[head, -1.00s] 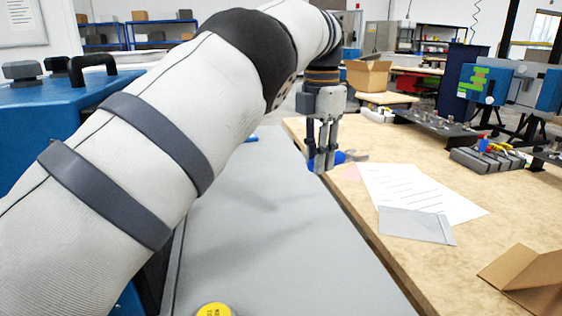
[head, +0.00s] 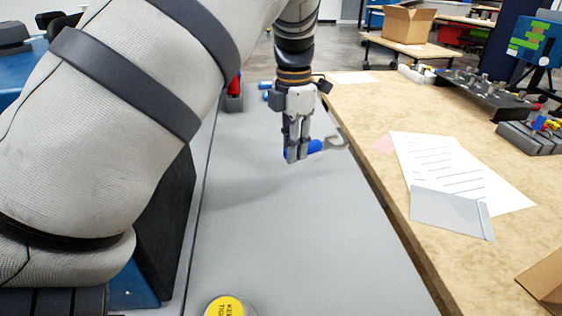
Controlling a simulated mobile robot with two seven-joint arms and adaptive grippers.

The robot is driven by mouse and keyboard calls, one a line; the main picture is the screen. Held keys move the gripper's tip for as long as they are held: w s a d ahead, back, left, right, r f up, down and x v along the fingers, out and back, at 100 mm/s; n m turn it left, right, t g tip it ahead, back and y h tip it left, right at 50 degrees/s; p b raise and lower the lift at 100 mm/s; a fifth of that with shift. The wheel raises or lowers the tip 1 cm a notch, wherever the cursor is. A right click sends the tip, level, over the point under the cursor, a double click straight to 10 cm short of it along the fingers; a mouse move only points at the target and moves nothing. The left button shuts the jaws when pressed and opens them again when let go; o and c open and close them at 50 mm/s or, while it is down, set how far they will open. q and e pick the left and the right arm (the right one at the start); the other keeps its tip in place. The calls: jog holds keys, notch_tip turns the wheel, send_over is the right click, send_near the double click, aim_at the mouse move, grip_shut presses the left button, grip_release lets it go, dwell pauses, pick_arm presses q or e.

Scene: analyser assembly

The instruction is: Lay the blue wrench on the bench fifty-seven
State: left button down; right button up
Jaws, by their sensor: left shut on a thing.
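My left gripper (head: 296,154) is shut on the blue wrench (head: 315,147). The wrench's blue handle passes between the fingers, and its grey open jaw points to the right. In the picture the gripper and wrench are over the grey surface (head: 270,215), near its right edge beside the wooden bench (head: 375,125). I cannot tell how high the wrench is above the surface. No sign or number marks which bench is fifty-seven. My right gripper is not in view.
On the wooden bench lie a printed sheet (head: 440,160), a grey folder (head: 450,212) and a cardboard piece (head: 545,285). A yellow-topped round thing (head: 226,306) sits at the front of the grey surface. A red item (head: 234,86) and a blue item (head: 266,90) lie farther back.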

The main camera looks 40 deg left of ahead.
aim_at(284, 179)
pick_arm(q)
jog(key=f, duration=0.1)
jog(key=s+f, duration=0.1)
jog(key=f, duration=0.1)
jog(key=a+f, duration=0.1)
jog(key=f, duration=0.1)
jog(key=shift+s+a+f, duration=0.1)
jog(key=shift+s, duration=0.1)
jog(key=shift+f, duration=0.2)
jog(key=shift+r, duration=0.1)
jog(key=c, duration=1.4)
grip_release()
